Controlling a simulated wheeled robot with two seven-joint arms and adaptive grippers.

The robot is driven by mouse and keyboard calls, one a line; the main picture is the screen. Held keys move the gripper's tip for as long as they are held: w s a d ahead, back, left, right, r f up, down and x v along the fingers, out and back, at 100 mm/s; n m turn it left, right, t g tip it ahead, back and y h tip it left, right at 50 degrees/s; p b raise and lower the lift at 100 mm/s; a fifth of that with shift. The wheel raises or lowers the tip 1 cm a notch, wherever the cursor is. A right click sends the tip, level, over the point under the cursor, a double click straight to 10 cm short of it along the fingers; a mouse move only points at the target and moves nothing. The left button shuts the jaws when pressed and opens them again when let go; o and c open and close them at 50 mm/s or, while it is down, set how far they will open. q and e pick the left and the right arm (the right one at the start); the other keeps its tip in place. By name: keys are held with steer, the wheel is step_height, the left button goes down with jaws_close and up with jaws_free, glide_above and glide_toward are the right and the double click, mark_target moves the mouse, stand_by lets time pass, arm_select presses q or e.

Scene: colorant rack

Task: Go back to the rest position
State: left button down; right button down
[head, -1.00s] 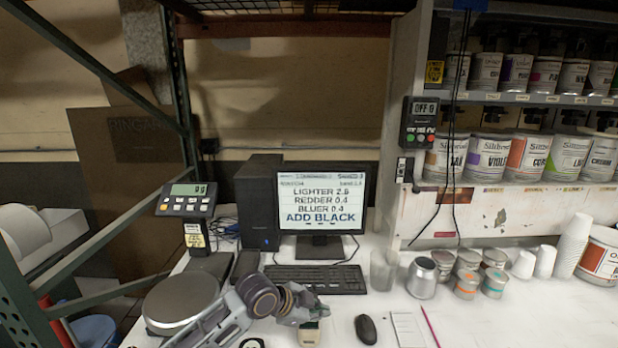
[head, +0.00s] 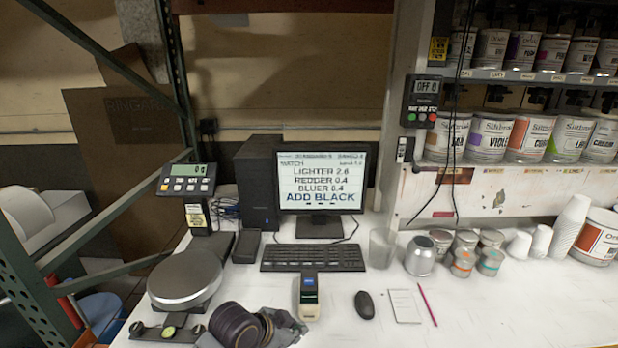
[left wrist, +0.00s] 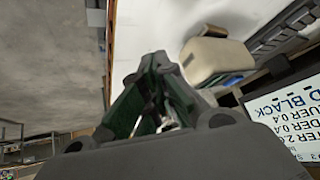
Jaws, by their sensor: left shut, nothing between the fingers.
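My left gripper (head: 288,326) is low at the bottom edge of the head view, with my dark round wrist joints beside it. My right gripper is not in view.
A scale with a round pan (head: 185,281) stands left. A keyboard (head: 313,258), monitor (head: 320,182) and mouse (head: 364,304) are in the middle. Small cans (head: 464,262), cups (head: 541,241) and a glass (head: 381,248) stand right.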

arm_select(q)
steer(key=s+a+f+n+g+y, duration=0.1)
steer(key=s+a+f+n+y, duration=0.3)
steer(key=s+a, duration=0.45)
steer(key=s+a+f+n+g+y, duration=0.1)
steer(key=s+a+f+n+y, duration=0.15)
steer(key=s+a+n, duration=0.5)
step_height(320, 180, down, 34)
steer(key=s+a+m+g+b, duration=0.1)
steer(key=s+a+m+b, duration=0.1)
steer(key=a, duration=0.1)
steer(key=s+a+f, duration=0.2)
steer(key=s+f, duration=0.9)
steer(key=s+a+f+g+b, duration=0.1)
steer(key=s+a+f, duration=0.1)
steer(key=s+f, duration=0.9)
steer(key=shift+s+f+h, duration=0.2)
steer(key=shift+s+h, duration=0.15)
steer(key=shift+s, duration=0.2)
